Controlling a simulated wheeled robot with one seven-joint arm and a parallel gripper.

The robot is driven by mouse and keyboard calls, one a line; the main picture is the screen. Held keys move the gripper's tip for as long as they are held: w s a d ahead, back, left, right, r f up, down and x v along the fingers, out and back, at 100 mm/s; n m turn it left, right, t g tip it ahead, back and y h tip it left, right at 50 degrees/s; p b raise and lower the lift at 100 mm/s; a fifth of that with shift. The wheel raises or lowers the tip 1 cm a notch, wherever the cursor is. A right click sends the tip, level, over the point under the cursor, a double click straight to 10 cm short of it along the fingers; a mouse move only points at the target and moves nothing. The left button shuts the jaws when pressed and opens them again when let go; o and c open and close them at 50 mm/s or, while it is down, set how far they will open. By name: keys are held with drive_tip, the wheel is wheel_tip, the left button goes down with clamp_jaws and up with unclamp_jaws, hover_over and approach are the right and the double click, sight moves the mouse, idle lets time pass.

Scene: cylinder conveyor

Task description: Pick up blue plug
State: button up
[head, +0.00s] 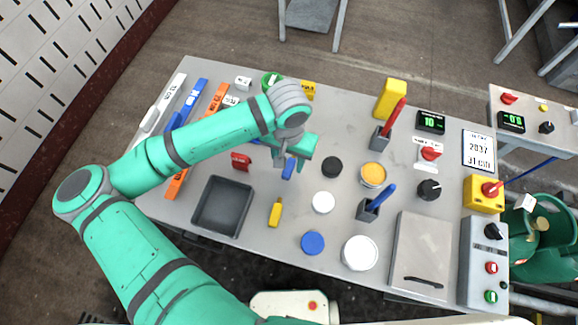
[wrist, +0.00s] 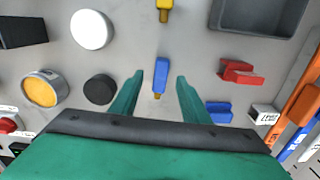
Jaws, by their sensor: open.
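The blue plug (wrist: 160,74) has a small orange tip and lies on the grey table. In the wrist view it shows between and just beyond my two open fingers, with gaps on both sides. In the head view the blue plug (head: 288,168) lies just below my gripper (head: 293,155), partly hidden by it. My gripper (wrist: 159,82) is open and empty, pointing down over the table. I cannot tell its exact height above the plug.
A yellow plug (head: 274,213), a red clip (head: 241,161) and another blue piece (wrist: 218,112) lie near. A dark tray (head: 222,206) is left, black (head: 331,167) and white (head: 323,202) discs are right. Pen holders and switches stand farther right.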

sight(287, 171)
drive_tip(key=shift+s+a+f, duration=0.1)
drive_tip(key=shift+f, duration=1.05)
drive_tip(key=shift+s+a+f, duration=0.1)
drive_tip(key=shift+f, duration=1)
clamp_jaws()
drive_tip(key=shift+r, duration=0.1)
